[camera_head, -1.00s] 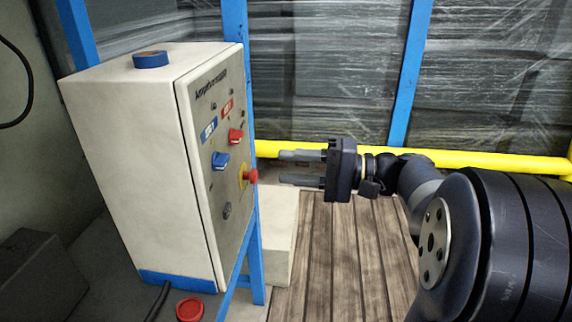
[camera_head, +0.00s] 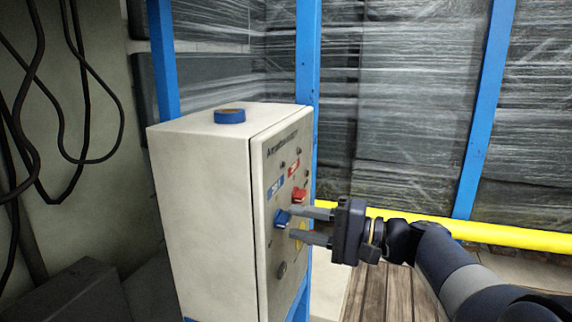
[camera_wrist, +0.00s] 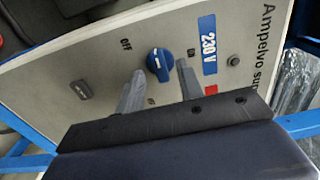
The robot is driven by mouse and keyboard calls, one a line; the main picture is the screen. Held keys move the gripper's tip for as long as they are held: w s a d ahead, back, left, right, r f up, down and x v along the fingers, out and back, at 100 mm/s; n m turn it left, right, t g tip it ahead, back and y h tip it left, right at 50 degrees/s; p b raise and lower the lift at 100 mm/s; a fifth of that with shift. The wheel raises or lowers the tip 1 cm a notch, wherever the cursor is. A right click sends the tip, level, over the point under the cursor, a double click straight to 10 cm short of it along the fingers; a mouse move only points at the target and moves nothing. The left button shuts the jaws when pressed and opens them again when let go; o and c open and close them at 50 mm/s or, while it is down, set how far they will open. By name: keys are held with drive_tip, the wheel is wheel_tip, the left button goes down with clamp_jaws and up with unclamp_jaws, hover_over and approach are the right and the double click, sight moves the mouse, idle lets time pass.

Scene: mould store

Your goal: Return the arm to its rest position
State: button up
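My gripper (camera_head: 295,222) is at the front panel of a cream control box (camera_head: 205,205). Its two fingers are apart with a gap between them, and they point left at the panel. In the wrist view the blue rotary knob (camera_wrist: 159,64) shows between the two fingertips, beside a blue 230 V label (camera_wrist: 208,45). The knob also shows in the head view (camera_head: 282,218), just left of the fingertips. I cannot tell whether a finger touches it. My arm reaches in from the lower right. A yellow-ringed button (camera_head: 301,229) is mostly hidden behind the fingers.
A red switch (camera_head: 299,195) sits above the knob. A blue tape roll (camera_head: 229,116) lies on the box. Blue posts (camera_head: 307,60) and a yellow rail (camera_head: 510,236) stand behind, before wrapped stacks (camera_head: 410,110). Black cables (camera_head: 88,90) hang at left.

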drive_tip(key=shift+w+a, duration=0.25)
drive_tip(key=shift+a, duration=0.4)
drive_tip(key=shift+d, duration=0.1)
